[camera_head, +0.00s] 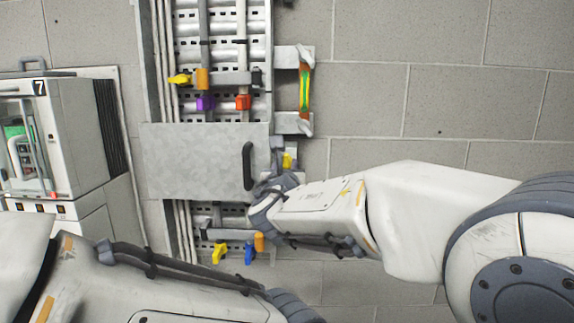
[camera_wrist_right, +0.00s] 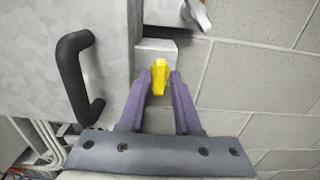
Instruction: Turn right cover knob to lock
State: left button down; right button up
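A yellow knob (camera_head: 286,160) sits on a light grey block at the right edge of a flat grey metal cover (camera_head: 195,160). In the right wrist view the yellow knob (camera_wrist_right: 159,77) stands upright between the two purple fingertips of my right gripper (camera_wrist_right: 160,76). The fingers are apart, one on each side of the knob, with a narrow gap visible beside it. In the head view my right gripper (camera_head: 279,165) is partly hidden by its own wrist. My left arm crosses the lower left, and its fingers are not in view.
A black handle (camera_head: 248,165) stands out from the cover, just left of my right gripper. Coloured levers (camera_head: 243,102) sit above the cover and more levers (camera_head: 248,252) below it. A grey cabinet (camera_head: 45,150) stands at the left.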

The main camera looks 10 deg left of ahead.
grip_shut()
jog(key=shift+b, duration=0.35)
jog(key=m+b, duration=0.3)
jog(key=b, duration=0.2)
jog(key=m+b, duration=0.4)
jog(key=b, duration=0.1)
jog(key=m+b, duration=0.3)
jog(key=b, duration=0.1)
jog(key=shift+d+f+b, duration=0.15)
jog(key=shift+f+b, duration=0.15)
jog(key=shift+b, duration=0.1)
jog(key=m+b, duration=0.3)
jog(key=m, duration=0.1)
jog(key=shift+m+b, duration=1.15)
jog(key=shift+m, duration=0.75)
